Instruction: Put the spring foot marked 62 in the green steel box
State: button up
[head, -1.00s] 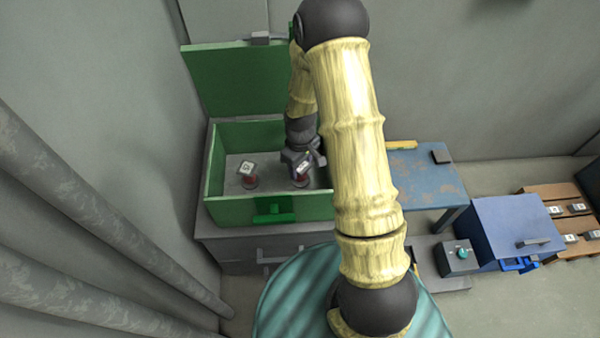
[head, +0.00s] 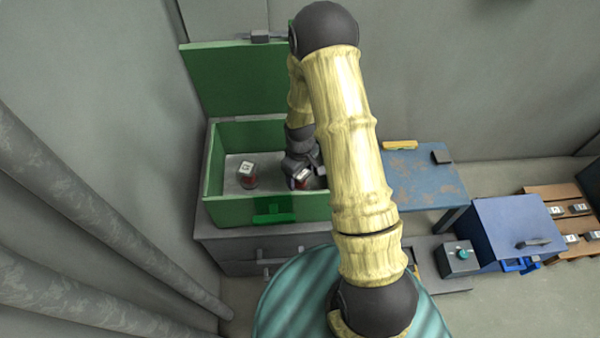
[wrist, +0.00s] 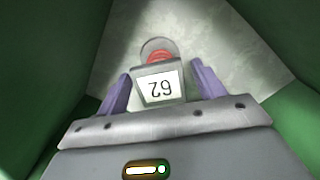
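The spring foot marked 62 (wrist: 158,87) has a grey block top with a white label and a red spring below. It stands inside the green steel box (head: 235,211), on its floor at the right, and also shows in the head view (head: 303,174). My gripper (wrist: 161,72) is around it, with one purple finger on each side and narrow gaps between fingers and block, so it looks open. In the head view my gripper (head: 304,181) is low in the box and partly hides the foot. The box's green lid (head: 235,75) stands open.
A second spring foot (head: 247,172) stands at the left in the box. Right of my arm are a worn blue table (head: 425,185), a blue-grey chest (head: 515,225), a control box with a teal knob (head: 459,258) and a wooden rack (head: 560,200) with several feet.

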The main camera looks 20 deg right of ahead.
notch_tip(320, 180, up, 12)
jog(key=p, duration=0.2)
jog(key=shift+r, duration=0.15)
jog(key=shift+r, duration=0.1)
dwell(0.7)
jog(key=s+r+m+t, duration=0.2)
jog(key=s+r+m, duration=0.4)
jog(key=s+r, duration=0.6)
jog(key=shift+s+r+m+t, duration=0.3)
jog(key=shift+s+m, duration=0.1)
jog(key=shift+s, duration=0.4)
